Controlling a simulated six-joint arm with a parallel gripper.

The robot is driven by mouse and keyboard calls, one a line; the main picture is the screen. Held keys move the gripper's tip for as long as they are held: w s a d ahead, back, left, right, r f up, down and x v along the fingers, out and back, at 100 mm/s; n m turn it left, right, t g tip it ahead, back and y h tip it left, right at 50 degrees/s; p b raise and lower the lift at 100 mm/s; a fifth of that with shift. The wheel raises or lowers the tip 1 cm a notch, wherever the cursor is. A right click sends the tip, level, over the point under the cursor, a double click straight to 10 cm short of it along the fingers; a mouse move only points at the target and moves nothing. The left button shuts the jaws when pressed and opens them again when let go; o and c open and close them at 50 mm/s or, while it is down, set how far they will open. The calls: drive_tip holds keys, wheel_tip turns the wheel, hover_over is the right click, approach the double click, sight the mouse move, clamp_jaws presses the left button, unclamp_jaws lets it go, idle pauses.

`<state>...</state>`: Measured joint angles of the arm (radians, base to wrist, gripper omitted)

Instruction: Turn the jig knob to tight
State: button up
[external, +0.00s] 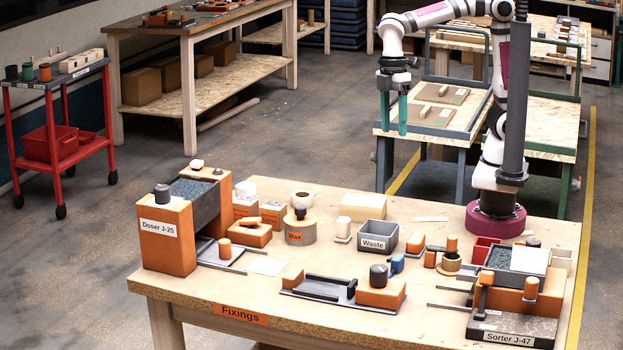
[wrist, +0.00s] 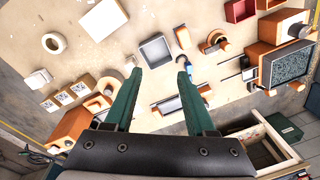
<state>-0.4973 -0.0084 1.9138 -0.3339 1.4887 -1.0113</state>
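A low jig with a dark rail (external: 318,285) lies near the front edge of the table. A dark round knob (external: 378,274) sits on the orange block (external: 380,295) at its right end. I see no label naming it, and cannot read its setting. In the wrist view a dark rail (wrist: 172,104) shows between my fingers; the knob cannot be made out there. My gripper (external: 393,131) has two green fingers pointing down, held high behind the table. In the wrist view my gripper (wrist: 157,74) is open, with nothing between its fingers.
The grey Waste bin (external: 371,236) stands mid-table, with a blue piece (external: 397,263) beside the knob. The Doser (external: 166,240) stands at left and the Sorter (external: 512,312) at right.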

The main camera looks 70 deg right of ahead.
drive_tip(key=shift+o, duration=1.2)
drive_tip(key=w+a+f+n, duration=0.1)
drive_tip(key=a+n, duration=0.7)
drive_tip(key=a, duration=0.3)
drive_tip(key=shift+w+a+n, duration=0.25)
drive_tip(key=shift+w+n, duration=0.05)
drive_tip(key=shift+n, duration=0.1)
drive_tip(key=shift+o, duration=0.2)
drive_tip(key=s+a+f+n, duration=0.1)
drive_tip(key=a+n, duration=0.5)
drive_tip(key=a, duration=0.2)
drive_tip(key=shift+s+a+f+h, duration=0.15)
drive_tip(key=shift+s+f+h, duration=0.2)
drive_tip(key=shift+h, duration=0.05)
drive_tip(key=n, duration=0.9)
approach(379, 268)
drive_tip(key=shift+t, duration=0.3)
drive_tip(key=f, duration=0.9)
drive_tip(key=shift+s+f, duration=0.25)
drive_tip(key=shift+f, duration=0.5)
clamp_jaws()
